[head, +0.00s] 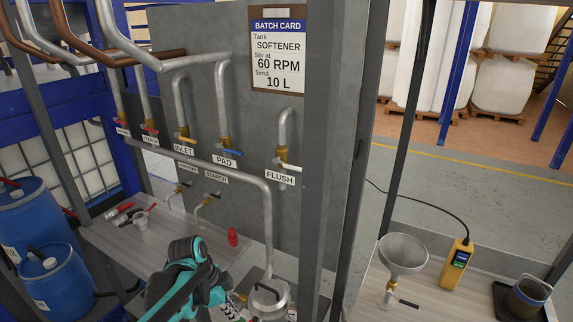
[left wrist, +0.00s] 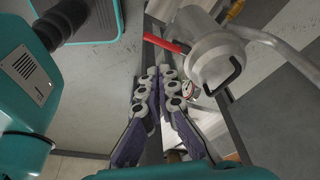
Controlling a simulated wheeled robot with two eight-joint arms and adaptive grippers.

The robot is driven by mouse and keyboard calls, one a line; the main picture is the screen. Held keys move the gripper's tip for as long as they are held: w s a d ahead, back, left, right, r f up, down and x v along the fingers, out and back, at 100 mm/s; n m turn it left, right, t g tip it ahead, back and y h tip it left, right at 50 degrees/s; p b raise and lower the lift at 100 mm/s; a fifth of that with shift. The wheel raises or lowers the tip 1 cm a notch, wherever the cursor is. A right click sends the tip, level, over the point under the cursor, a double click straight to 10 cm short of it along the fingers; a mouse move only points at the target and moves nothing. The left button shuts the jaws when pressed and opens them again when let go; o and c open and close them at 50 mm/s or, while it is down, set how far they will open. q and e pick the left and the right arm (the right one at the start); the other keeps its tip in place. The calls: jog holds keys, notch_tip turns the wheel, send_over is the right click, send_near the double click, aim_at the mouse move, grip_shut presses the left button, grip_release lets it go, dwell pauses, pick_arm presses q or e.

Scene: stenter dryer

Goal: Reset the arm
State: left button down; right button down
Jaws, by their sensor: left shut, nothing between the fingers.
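My teal left arm reaches in at the bottom centre of the head view. Its gripper (head: 238,308) is low in front of the panel, beside a grey metal pot (head: 268,298) with a dark handle. In the left wrist view the fingers of my left gripper (left wrist: 160,76) are closed together with nothing between them. The metal pot (left wrist: 215,62) is just right of the fingertips there, and a red lever (left wrist: 165,44) lies beyond them. I cannot tell whether the fingers touch the pot. My right gripper is not in view.
A grey panel carries pipes, labelled valves and a batch card (head: 277,50). Blue drums (head: 30,225) stand left. A dark post (head: 325,160) rises right of the pot. A funnel (head: 403,252), yellow meter (head: 456,265) and dark jug (head: 528,298) stand on the right table.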

pick_arm(q)
jog(key=s+a+f+n+t+y+b, duration=0.2)
jog(key=s+n+t+b, duration=0.4)
jog(key=s+n, duration=0.6)
jog(key=f+n+y+b, duration=0.1)
jog(key=n+b, duration=0.1)
jog(key=n, duration=0.1)
jog(key=shift+f, duration=0.2)
jog(key=shift+s+a, duration=0.1)
